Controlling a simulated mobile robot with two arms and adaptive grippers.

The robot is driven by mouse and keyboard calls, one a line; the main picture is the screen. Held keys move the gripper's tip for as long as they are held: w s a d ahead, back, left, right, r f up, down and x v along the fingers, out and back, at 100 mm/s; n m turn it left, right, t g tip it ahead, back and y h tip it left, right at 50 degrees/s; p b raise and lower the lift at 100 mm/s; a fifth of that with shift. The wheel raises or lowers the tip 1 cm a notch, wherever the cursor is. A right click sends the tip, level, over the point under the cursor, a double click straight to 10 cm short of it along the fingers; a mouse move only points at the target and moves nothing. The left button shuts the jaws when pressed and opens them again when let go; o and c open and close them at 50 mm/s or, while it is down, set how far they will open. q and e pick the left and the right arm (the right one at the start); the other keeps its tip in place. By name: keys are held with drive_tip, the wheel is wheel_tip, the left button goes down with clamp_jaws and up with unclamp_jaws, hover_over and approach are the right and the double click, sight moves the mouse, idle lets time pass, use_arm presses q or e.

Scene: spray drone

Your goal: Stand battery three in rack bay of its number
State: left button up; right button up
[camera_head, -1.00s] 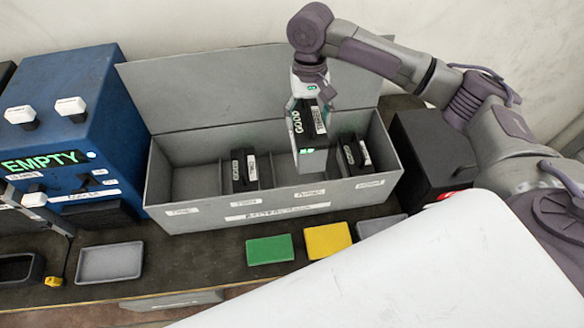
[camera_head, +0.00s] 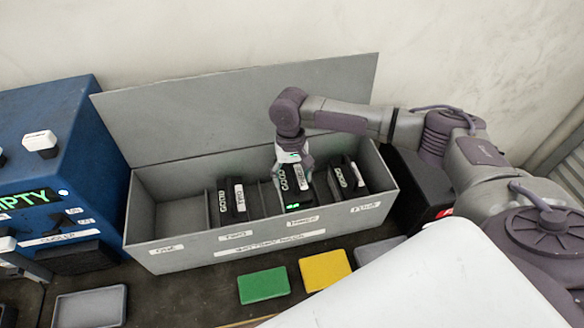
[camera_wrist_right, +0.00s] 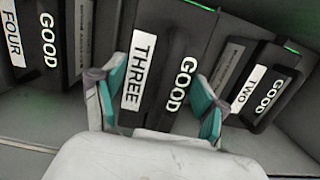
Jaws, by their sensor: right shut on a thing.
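Battery three (camera_head: 294,198), a black block marked GOOD with a green light, is in the grey battery rack (camera_head: 160,247). It stands about upright in the bay behind the third front label (camera_head: 303,221). My right gripper (camera_head: 293,165) is shut on its top. In the right wrist view the fingers (camera_wrist_right: 160,97) are on both sides of battery three (camera_wrist_right: 155,60), whose label reads THREE. How far its base is from the bay floor is hidden by the rack front. My left gripper is not in view.
Battery two (camera_head: 231,203) and battery four (camera_head: 349,180) stand in the bays on either side. The leftmost bay is empty. A blue machine (camera_head: 50,170) is at the left. Green (camera_head: 263,286) and yellow (camera_head: 325,270) blocks lie before the rack.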

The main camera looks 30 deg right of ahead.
sight(291, 184)
drive_tip(key=shift+w+a+f+p, duration=0.15)
drive_tip(key=shift+f+p, duration=0.25)
drive_tip(key=shift+f, duration=1.05)
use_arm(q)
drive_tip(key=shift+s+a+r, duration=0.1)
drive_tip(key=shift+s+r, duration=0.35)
use_arm(e)
drive_tip(key=shift+f, duration=0.4)
drive_tip(key=o, duration=1.4)
drive_tip(key=shift+f, duration=0.25)
drive_tip(key=shift+c, duration=0.2)
drive_tip(key=o, duration=0.5)
drive_tip(key=shift+s+r, duration=0.1)
drive_tip(key=shift+s, duration=0.15)
drive_tip(key=shift+c, duration=0.2)
drive_tip(key=shift+w, duration=0.1)
